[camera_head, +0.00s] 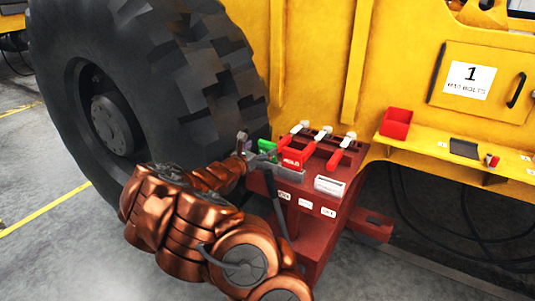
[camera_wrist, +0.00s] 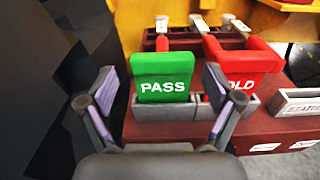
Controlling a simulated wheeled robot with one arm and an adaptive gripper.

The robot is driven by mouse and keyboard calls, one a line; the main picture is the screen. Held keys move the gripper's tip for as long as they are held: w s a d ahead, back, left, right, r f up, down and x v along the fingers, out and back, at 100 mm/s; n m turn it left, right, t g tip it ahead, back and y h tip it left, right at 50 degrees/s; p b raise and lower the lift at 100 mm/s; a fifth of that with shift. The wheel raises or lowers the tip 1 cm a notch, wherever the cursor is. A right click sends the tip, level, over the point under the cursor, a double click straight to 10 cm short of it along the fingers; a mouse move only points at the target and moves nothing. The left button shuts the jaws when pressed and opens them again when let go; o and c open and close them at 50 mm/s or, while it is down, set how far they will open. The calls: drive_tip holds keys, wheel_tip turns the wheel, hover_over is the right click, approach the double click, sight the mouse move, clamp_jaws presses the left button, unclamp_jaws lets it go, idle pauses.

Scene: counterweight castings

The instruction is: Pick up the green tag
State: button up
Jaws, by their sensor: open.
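The green tag (camera_wrist: 162,75) reads "PASS" and stands upright in a grey holder (camera_wrist: 184,111) on a dark red stand. In the head view the green tag (camera_head: 267,146) is small and partly covered by my gripper. My gripper (camera_wrist: 159,100) is open, with one finger to the left of the green tag and one to the right. The fingers look apart from the tag. In the head view my gripper (camera_head: 256,150) is at the left end of the stand's top. A red tag (camera_wrist: 242,66), with "LD" readable, stands just right of the green one, behind my right finger.
The red stand (camera_head: 318,225) has several red-handled clamps (camera_head: 342,150) along its back edge. A large black tyre (camera_head: 215,75) rises close on the left. A yellow ledge (camera_head: 470,167) with a red bin (camera_head: 396,123) is to the right. A white-labelled block (camera_wrist: 300,101) sits right of the holder.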

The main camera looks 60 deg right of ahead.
sight(266, 144)
drive_tip(key=shift+d+f, duration=0.1)
drive_tip(key=shift+d, duration=2.1)
drive_tip(key=shift+c, duration=0.4)
drive_tip(key=c, duration=0.9)
